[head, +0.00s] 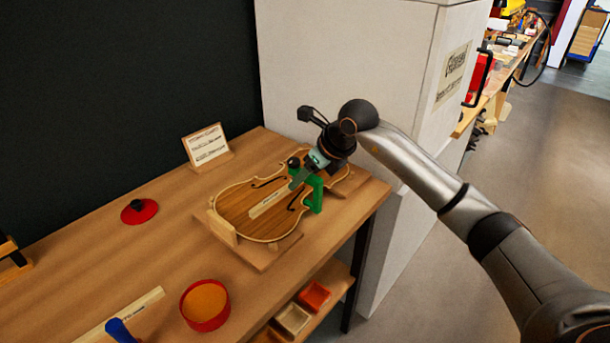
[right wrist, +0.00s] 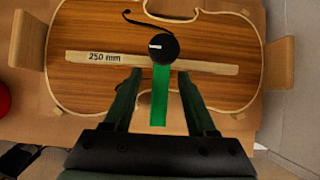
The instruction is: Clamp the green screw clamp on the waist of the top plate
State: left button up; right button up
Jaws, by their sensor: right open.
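The violin top plate (head: 248,207) lies flat on a wooden cradle between end blocks. The green screw clamp (head: 316,196) stands at the waist on the plate's near side. Its black knob (right wrist: 163,48) is over the plate and its green bar (right wrist: 160,98) runs out past the waist edge. Whether its screw presses on the wood cannot be seen. My right gripper (right wrist: 160,75) is open, with one finger on each side of the green bar, apart from it. It also shows in the head view (head: 303,173). My left gripper is not in view.
A pale strip marked 250 mm (right wrist: 95,58) lies along the plate. A small sign (head: 207,147), a red disc with a black knob (head: 139,212), a red round bowl (head: 205,306) and a blue-handled tool (head: 119,330) are on the bench. A white cabinet (head: 350,60) stands behind.

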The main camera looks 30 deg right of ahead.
jog(key=v, duration=1.2)
jog(key=shift+s+r+p, duration=0.2)
jog(key=shift+r+p, duration=0.05)
jog(key=shift+p, duration=0.15)
jog(key=shift+d, duration=0.1)
